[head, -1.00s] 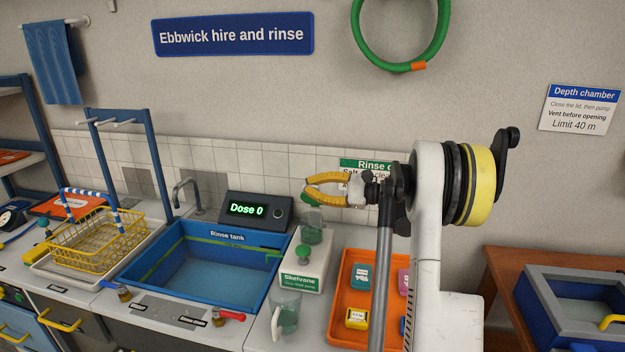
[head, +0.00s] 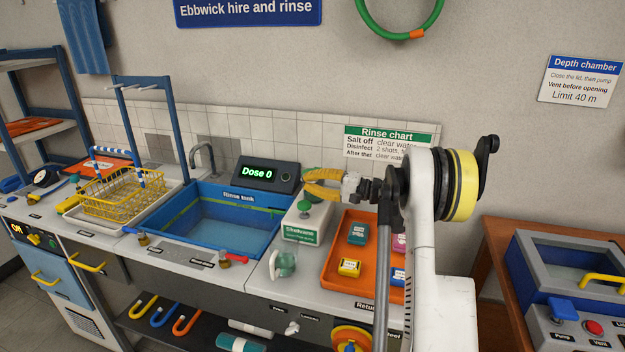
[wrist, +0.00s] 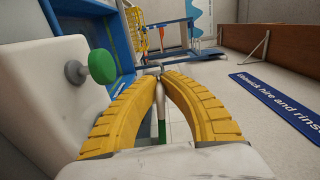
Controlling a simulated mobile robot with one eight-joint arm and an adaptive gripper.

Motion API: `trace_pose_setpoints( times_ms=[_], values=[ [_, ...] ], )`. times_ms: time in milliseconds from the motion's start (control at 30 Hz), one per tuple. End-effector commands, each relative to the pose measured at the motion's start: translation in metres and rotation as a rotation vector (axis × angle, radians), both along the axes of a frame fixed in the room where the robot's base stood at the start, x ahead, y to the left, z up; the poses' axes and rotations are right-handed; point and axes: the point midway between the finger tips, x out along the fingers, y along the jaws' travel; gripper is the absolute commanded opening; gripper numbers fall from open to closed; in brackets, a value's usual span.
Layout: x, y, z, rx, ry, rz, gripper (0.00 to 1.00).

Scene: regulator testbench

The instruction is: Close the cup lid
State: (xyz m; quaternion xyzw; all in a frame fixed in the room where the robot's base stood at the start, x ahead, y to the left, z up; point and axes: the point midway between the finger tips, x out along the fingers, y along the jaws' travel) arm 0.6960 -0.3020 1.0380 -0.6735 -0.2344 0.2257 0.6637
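The white Skelvane bottle (head: 300,229) stands on the counter right of the rinse tank, with a round green knob (head: 304,208) on top. The knob also shows close at the left of the wrist view (wrist: 103,66). A clear cup part rises behind the knob, mostly hidden by my gripper, so I cannot tell how its green lid lies. My gripper (head: 306,187) has yellow fingers just above the bottle, beside the cup part. In the wrist view its fingertips (wrist: 160,76) meet, and I see nothing clearly held. A green and white strip (wrist: 162,130) shows between the fingers.
An orange tray (head: 339,278) with small coloured boxes lies to the right. The blue rinse tank (head: 178,247) is left, with the dose display (head: 262,174) behind it. Above the counter is free room.

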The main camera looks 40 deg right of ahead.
Motion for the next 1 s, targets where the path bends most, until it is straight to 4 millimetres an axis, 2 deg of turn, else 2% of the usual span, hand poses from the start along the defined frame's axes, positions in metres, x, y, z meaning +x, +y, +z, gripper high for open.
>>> trace_pose_setpoints(
  times_ms=[300,833,867,933,1000],
  values=[
    [0.0,0.001,-0.015,-0.009,-0.007,0.002,0.0],
    [0.0,0.001,-0.018,-0.01,-0.005,0.001,0.0],
    [0.0,0.001,-0.018,-0.01,-0.005,0.001,0.07],
    [0.0,0.001,-0.018,-0.01,-0.005,0.001,0.28],
    [0.0,0.001,-0.018,-0.01,-0.005,0.001,0.31]
  ],
)
